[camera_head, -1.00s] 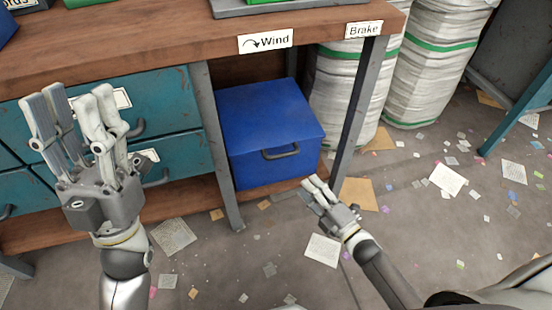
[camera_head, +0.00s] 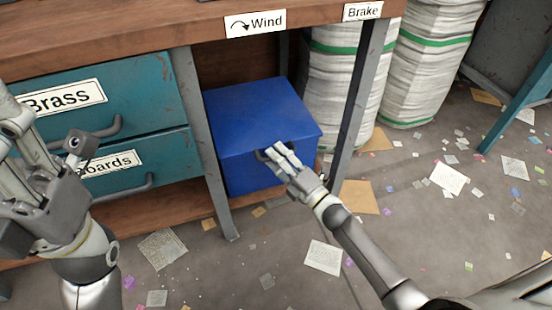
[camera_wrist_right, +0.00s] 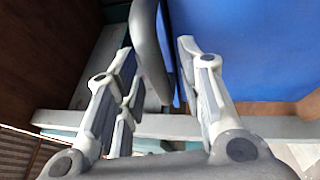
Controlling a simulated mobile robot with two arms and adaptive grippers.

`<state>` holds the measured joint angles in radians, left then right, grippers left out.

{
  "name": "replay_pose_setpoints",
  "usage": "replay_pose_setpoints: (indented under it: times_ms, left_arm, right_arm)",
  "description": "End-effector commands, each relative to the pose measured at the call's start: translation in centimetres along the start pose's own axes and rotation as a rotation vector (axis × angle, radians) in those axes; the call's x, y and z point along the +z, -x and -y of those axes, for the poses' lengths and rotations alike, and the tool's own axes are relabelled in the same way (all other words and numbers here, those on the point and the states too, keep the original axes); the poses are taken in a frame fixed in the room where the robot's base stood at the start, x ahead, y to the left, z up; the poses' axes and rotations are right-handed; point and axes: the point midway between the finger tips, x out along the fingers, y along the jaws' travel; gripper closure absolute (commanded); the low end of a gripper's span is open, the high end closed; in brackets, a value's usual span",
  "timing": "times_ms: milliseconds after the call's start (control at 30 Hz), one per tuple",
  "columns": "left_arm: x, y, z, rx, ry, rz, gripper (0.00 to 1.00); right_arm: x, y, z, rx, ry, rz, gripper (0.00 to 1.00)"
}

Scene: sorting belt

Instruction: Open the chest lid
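The blue chest (camera_head: 250,112) sits on the lower shelf under the workbench, its lid down. Its dark handle is on the front, mostly covered by my right gripper in the head view. My right gripper (camera_head: 277,153) is at the handle. In the right wrist view, the handle (camera_wrist_right: 150,50) lies between the two spread fingers (camera_wrist_right: 160,85), with a gap to the right finger; the blue chest surface (camera_wrist_right: 250,50) is behind. My left gripper (camera_head: 42,150) is at the left edge, in front of the drawers, partly cut off, with its fingers apart and nothing seen between them.
Teal drawers (camera_head: 150,80) labelled Brass and Boards are left of the chest. A grey table leg (camera_head: 208,150) stands between them, and another leg (camera_head: 358,105) stands right of the chest. White sacks (camera_head: 430,60) stand behind. Paper scraps litter the floor.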

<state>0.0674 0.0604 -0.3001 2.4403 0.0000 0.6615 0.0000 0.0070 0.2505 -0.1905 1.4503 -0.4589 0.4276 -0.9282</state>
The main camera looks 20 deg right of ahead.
Motion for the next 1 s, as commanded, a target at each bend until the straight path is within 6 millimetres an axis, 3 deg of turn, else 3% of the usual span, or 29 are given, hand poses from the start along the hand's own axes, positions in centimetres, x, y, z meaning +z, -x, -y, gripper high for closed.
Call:
replay_pose_setpoints:
  times_ms: [367, 667, 1000]
  left_arm:
    - [-0.07, -0.17, -0.04, 0.003, -0.001, -0.008, 0.60]
    - [-0.08, -0.17, -0.05, 0.003, -0.001, -0.008, 0.60]
    - [-0.10, -0.30, -0.04, 0.003, 0.000, -0.009, 0.60]
  right_arm:
    - [-0.03, -0.82, -0.04, 0.000, 0.000, 0.000, 0.65]
    - [-0.03, -0.79, -0.05, 0.000, 0.000, 0.000, 1.00]
    - [0.00, -0.85, -0.29, 0.003, 0.004, -0.001, 1.00]
